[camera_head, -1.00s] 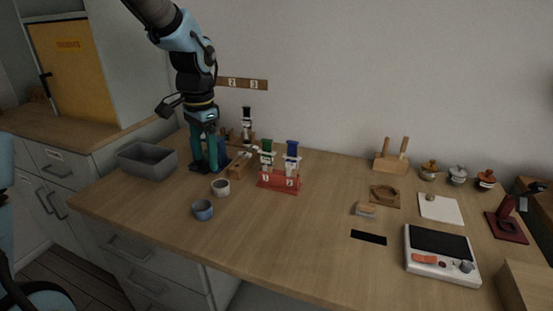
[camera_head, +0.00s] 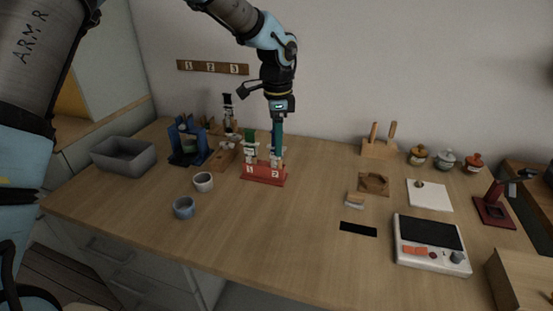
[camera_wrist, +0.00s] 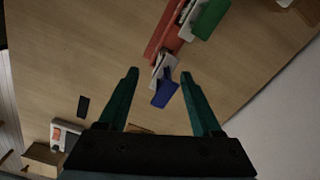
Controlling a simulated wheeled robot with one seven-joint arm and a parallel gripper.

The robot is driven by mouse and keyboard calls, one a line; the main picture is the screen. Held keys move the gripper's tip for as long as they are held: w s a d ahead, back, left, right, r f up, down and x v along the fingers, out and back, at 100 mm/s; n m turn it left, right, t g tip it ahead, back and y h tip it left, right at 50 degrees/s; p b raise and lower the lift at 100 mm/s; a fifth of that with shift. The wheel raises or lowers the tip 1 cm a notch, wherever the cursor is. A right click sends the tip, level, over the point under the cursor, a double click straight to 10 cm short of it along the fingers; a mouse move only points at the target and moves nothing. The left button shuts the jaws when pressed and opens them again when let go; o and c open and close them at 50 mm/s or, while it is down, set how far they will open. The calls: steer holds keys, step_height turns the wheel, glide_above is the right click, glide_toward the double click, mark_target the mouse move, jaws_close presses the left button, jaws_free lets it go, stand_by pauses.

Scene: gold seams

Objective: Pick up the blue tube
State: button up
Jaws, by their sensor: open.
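The blue tube has a blue cap (camera_wrist: 164,94) and a white holder part. It stands in the slot marked 2 of the red rack (camera_head: 263,175). In the head view my gripper (camera_head: 277,146) points down at it and hides most of it. In the wrist view its cap appears between the fingertips of my open gripper (camera_wrist: 160,75). The fingers do not visibly touch it, and the depth gap is hard to judge. A green-capped tube (camera_head: 250,137) stands in slot 1 beside it; its green cap (camera_wrist: 211,18) also shows in the wrist view.
A blue stand (camera_head: 188,143) and a grey bin (camera_head: 123,157) are at the left. A white cup (camera_head: 203,182) and a blue-grey cup (camera_head: 184,208) stand in front. A scale-like device (camera_head: 432,244) is at the right. The table's middle front is clear.

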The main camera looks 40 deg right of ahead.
steer(key=shift+d+f+p, duration=0.2)
steer(key=shift+f+p, duration=0.85)
steer(key=shift+f, duration=1.8)
jaws_close()
